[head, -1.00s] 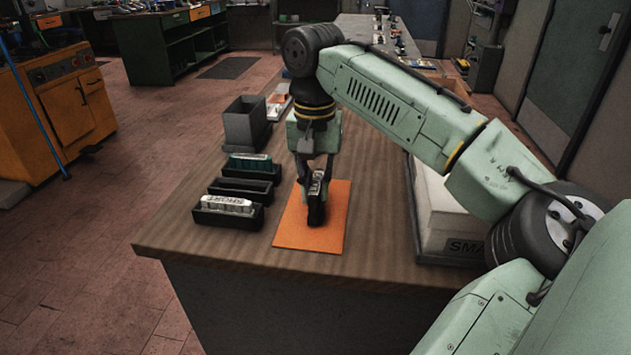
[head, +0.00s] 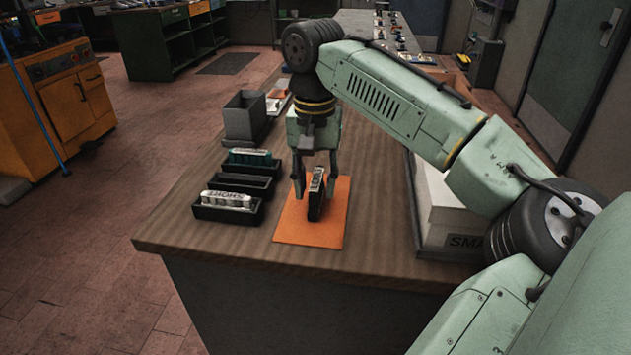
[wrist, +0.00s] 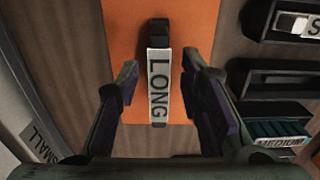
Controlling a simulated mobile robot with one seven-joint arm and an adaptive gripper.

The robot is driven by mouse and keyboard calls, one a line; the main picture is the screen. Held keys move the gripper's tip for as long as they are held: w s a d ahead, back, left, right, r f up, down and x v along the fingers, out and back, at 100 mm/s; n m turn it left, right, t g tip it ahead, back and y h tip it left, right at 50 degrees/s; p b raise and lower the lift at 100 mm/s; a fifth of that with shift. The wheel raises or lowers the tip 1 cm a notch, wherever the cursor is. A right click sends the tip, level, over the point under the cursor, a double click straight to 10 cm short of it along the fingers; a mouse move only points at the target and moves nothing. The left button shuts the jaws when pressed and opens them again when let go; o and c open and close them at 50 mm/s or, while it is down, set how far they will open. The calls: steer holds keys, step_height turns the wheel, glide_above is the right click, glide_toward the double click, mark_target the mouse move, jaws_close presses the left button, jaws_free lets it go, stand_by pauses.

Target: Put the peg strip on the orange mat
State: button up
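The peg strip (head: 316,195) is a dark block with a white label. In the wrist view the label on the strip (wrist: 159,85) reads LONG. In the wrist view my gripper (wrist: 160,80) is open, with a gap between each finger and the strip.
Left of the mat are black trays: one labelled SHORT (head: 228,215), an empty one (head: 240,188) and one with green pegs (head: 250,170). A grey bin (head: 245,120) stands behind them. A white box marked SMALL (head: 450,215) is to the right.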

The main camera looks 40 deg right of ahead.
mark_target(315, 181)
step_height(315, 181, up, 12)
steer(key=p, duration=0.6)
steer(key=shift+r, duration=0.15)
